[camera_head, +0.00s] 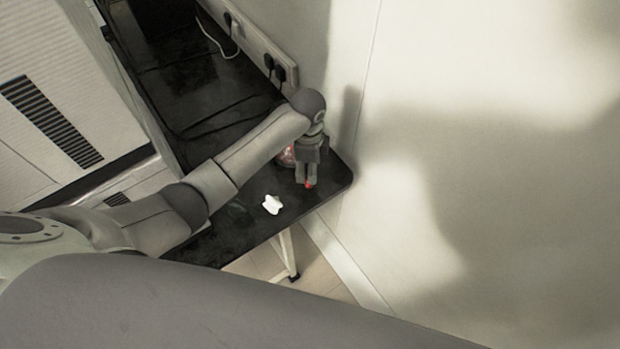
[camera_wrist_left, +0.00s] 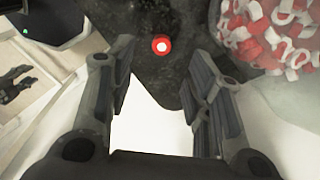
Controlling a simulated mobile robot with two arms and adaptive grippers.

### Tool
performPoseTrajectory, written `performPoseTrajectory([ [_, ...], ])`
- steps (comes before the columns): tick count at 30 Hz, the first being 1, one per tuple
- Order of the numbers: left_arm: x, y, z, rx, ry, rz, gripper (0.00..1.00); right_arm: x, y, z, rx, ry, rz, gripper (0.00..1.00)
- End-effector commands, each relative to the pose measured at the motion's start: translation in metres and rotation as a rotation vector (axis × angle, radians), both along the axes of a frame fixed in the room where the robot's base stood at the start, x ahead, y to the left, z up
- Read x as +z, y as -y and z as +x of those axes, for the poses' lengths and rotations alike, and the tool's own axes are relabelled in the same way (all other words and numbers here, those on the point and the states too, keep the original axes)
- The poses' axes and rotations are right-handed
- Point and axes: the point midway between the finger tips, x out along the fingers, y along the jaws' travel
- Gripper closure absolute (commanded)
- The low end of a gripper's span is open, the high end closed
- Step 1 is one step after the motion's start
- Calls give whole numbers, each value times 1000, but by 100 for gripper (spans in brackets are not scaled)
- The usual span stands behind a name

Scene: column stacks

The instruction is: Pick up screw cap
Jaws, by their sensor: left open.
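The screw cap (camera_wrist_left: 161,46) is a small red round piece with a white centre, lying on the dark tabletop in the left wrist view. It shows there between and just beyond the fingertips of my left gripper (camera_wrist_left: 162,75), which is open with nothing held. In the head view my left gripper (camera_head: 307,180) points down over the table's front corner. A red spot (camera_head: 309,185), likely the cap, shows at its fingertips; contact cannot be told. My right gripper is not in view.
A clear container of red and white pieces (camera_wrist_left: 265,35) stands close by; it also shows behind my gripper in the head view (camera_head: 286,156). A white star-like object (camera_head: 271,204) lies on the dark table (camera_head: 240,222). Cables and wall sockets (camera_head: 280,72) are behind.

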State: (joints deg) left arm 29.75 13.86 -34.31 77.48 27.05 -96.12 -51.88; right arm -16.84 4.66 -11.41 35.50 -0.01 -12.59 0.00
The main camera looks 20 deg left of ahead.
Motion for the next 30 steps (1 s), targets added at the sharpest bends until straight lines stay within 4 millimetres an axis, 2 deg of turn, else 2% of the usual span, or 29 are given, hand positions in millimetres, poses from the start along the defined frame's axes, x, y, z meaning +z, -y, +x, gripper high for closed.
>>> performPoseTrajectory([
  [1, -6, 1, 0, 0, -1, 0, 53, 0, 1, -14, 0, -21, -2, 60],
  [3, -13, 1, 0, 0, 0, -1, 53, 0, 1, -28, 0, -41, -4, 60],
  [6, -19, 0, 1, 0, 2, -1, 53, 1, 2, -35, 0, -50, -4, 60],
  [8, -22, 0, 0, 1, 1, -1, 53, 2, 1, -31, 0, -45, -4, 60],
  [15, -50, 1, -1, 1, -1, 0, 53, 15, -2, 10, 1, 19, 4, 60],
  [17, -58, 1, -1, 2, 0, 0, 53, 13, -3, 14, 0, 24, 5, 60],
  [22, -69, 1, 0, 1, 3, -1, 53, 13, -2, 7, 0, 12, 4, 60],
  [29, -71, 1, 0, 0, 4, 0, 53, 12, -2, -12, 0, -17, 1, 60],
  [30, -71, 1, 0, 1, 4, 0, 56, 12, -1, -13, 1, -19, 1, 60],
])
